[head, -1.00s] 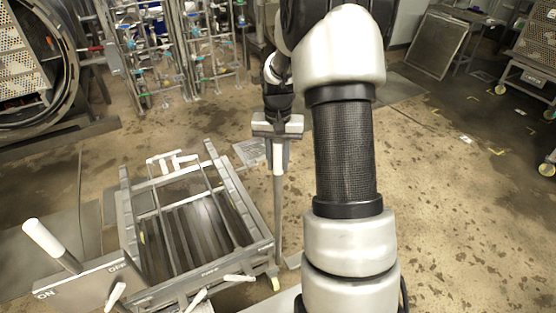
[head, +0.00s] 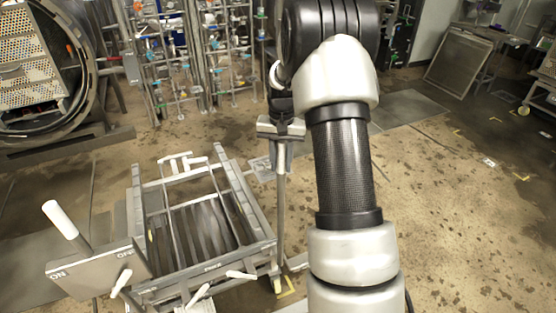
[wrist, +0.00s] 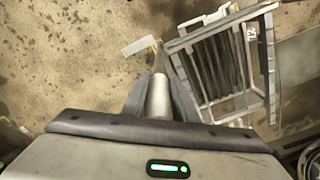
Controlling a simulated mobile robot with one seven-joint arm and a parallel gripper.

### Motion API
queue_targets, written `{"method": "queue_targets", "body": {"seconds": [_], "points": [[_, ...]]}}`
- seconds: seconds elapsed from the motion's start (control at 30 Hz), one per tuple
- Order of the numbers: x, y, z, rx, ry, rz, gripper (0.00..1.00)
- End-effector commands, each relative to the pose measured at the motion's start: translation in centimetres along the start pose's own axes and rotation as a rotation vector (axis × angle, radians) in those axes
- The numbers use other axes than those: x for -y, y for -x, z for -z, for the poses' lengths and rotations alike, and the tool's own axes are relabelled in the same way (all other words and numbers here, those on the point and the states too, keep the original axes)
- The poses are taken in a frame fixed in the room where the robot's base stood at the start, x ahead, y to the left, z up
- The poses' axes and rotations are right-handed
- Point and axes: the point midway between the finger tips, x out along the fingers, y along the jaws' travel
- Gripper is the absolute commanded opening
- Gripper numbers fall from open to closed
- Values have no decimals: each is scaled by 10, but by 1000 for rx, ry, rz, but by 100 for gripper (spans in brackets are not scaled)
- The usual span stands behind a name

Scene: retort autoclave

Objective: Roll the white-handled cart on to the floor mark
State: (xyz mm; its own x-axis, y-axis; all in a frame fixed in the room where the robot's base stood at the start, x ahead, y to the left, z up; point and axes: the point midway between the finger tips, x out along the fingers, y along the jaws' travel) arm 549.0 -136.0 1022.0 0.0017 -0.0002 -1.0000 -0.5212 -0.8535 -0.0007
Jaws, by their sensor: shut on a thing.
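The cart (head: 245,205) is a low grey metal frame with rails and a slatted bed, standing on the floor left of my arm. An upright white-grey handle post (head: 281,190) rises by its right side. My gripper (head: 281,137) is shut on the top of this post. In the wrist view the fingers (wrist: 159,92) close around the pale post, with the cart frame (wrist: 215,38) beyond to the right. A yellow corner mark (head: 291,287) shows on the floor beside the cart's near right wheel (head: 277,285). Whether the cart is inside that mark cannot be told.
A box labelled ON with a white-handled lever (head: 60,220) stands at the lower left. The round vessel (head: 75,95) and pipe racks (head: 185,60) line the back. More yellow floor marks (head: 521,177) lie at right, where the floor (head: 440,220) is open.

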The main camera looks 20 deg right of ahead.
Motion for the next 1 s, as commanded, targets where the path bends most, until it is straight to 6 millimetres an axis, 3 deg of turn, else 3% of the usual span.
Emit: {"method": "queue_targets", "body": {"seconds": [0.07, 0.1, 0.2, 1.0], "points": [[-11, -4, -2, 12, -15, -12, 0], [-11, -4, -1, 11, -15, -12, 32], [-9, -4, -1, 8, -12, -9, 44], [0, 0, 1, -1, -4, 1, 44]]}}
